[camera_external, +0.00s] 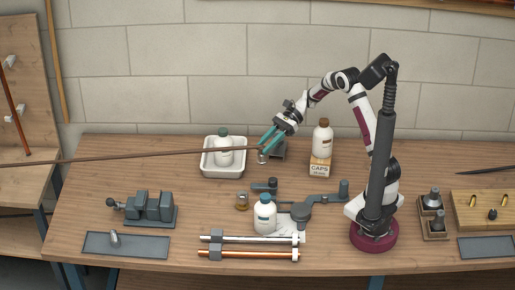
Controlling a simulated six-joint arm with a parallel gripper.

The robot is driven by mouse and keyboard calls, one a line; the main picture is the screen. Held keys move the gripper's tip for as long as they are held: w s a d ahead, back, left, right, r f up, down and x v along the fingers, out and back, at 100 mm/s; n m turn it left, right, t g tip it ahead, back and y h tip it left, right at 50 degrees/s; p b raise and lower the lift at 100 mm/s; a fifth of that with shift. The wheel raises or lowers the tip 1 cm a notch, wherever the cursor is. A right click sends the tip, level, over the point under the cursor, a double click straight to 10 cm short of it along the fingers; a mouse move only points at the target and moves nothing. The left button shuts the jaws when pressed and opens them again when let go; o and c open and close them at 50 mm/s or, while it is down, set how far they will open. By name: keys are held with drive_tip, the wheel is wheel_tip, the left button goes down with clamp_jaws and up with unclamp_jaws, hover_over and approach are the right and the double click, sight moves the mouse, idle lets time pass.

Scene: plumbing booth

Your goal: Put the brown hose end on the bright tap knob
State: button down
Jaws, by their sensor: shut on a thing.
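The brown hose (150,155) runs as a long thin line from the left edge of the picture to my gripper (264,146). My gripper has teal fingers and is shut on the hose near its right end, above the back middle of the bench.
A white tray (222,174) with a bottle stands left of my gripper. A grey linkage (325,197), a teal-capped bottle (265,215) and copper pipe (245,255) lie in front.

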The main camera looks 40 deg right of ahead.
drive_tip(key=a+f, duration=0.8)
drive_tip(key=shift+w+a+f, duration=0.15)
drive_tip(key=shift+w+a, duration=0.1)
drive_tip(key=shift+w, duration=0.1)
drive_tip(key=shift+f, duration=0.4)
drive_tip(key=shift+f, duration=0.15)
drive_tip(key=c, duration=0.7)
unclamp_jaws()
drive_tip(key=shift+o, duration=0.2)
